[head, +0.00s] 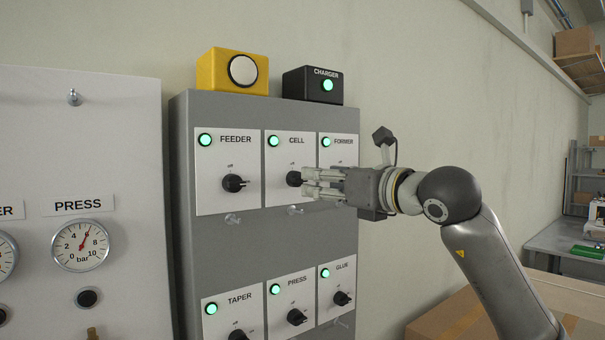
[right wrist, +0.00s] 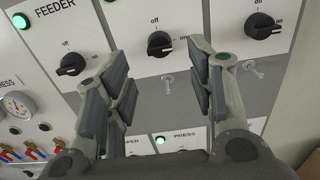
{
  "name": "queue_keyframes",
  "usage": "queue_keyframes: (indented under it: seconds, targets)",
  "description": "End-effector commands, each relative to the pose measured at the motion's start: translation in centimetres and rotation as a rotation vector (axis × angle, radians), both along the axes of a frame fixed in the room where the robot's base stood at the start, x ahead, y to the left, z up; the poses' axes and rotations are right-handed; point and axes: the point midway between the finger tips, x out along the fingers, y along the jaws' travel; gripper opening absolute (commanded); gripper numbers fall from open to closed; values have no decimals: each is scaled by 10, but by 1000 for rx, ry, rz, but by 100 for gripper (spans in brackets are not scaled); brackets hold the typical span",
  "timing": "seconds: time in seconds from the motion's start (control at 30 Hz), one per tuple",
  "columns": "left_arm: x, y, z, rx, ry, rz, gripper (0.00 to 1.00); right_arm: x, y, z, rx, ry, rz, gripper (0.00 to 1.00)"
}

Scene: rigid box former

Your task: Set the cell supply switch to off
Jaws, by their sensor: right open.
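The cell supply switch is a black rotary knob (head: 293,178) on the white CELL plate (head: 283,150) of the grey cabinet. The plate's green lamp (head: 273,140) is lit. In the right wrist view the knob (right wrist: 159,44) lies ahead, between and beyond the fingertips. Its handle lies roughly sideways, toward the mark at its right, with "off" above. My right gripper (head: 312,183) is open and empty in front of the CELL plate, close to the knob. Its open fingers also show in the right wrist view (right wrist: 163,78). Whether they touch the knob is unclear. My left gripper is not in view.
FEEDER (head: 234,184) and FORMER plates flank the CELL plate closely. A small metal peg (head: 294,210) sticks out below it. TAPER, PRESS and GLUE switches (head: 296,317) are lower. A yellow button box (head: 232,72) and a black CHARGER box (head: 312,88) stand on top.

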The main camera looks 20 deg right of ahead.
Motion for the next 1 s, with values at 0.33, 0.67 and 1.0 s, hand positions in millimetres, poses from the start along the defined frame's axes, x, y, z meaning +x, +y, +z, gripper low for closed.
queue_keyframes:
  seconds: [0.33,0.67,1.0]
  targets:
    - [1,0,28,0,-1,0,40,56,21,3,0,1,2,50]
    - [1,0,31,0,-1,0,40,67,25,0,-1,-1,3,50]
    - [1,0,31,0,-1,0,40,67,25,0,-1,-1,3,22]
